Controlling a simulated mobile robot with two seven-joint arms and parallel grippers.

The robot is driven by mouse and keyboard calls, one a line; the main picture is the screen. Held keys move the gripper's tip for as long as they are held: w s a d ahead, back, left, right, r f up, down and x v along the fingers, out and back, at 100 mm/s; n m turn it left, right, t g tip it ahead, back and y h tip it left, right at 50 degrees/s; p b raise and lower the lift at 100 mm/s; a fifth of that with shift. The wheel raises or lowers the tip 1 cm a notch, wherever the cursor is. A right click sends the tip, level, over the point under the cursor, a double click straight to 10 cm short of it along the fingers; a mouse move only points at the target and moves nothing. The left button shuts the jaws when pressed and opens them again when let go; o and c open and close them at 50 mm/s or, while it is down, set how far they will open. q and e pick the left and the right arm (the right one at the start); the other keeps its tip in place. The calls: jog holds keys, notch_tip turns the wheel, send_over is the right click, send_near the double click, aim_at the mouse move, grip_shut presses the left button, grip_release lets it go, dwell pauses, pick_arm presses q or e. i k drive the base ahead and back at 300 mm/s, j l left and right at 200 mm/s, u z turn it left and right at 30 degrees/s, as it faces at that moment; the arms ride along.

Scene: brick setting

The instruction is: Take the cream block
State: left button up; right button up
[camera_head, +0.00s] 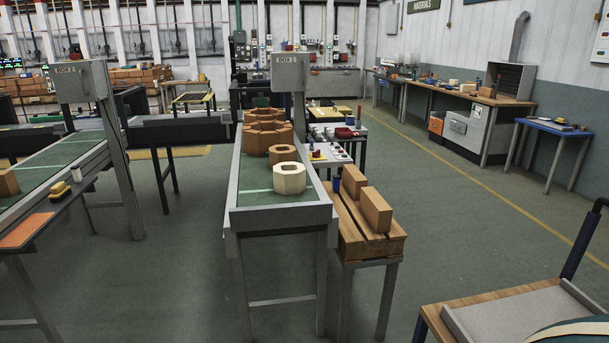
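The cream block (290,179) is a pale, many-sided block with a hole in its top. It stands upright near the front end of the middle conveyor (262,218), toward its right side. A smaller tan-brown block (282,154) with a hole stands just behind it, and larger orange-brown blocks (268,137) stand further back on the same belt. Neither of my grippers shows in the head view.
A wooden side table (365,242) with two upright brown bricks (375,209) stands right of the conveyor. Another conveyor (60,165) is at the left. A grey-topped cart (520,312) fills the lower right. Green floor (455,235) is open between.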

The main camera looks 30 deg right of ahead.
aim_at(289, 178)
jog(key=i+z, duration=0.3)
jog(key=z, duration=0.15)
jog(key=i+j+z, duration=0.25)
jog(key=z, duration=0.15)
jog(key=i+j+z, duration=0.25)
jog(key=z, duration=0.2)
jog(key=i+j+z, duration=0.25)
jog(key=j+z, duration=0.15)
jog(key=i+j+z, duration=0.2)
jog(key=j+z, duration=0.25)
jog(key=l, duration=0.05)
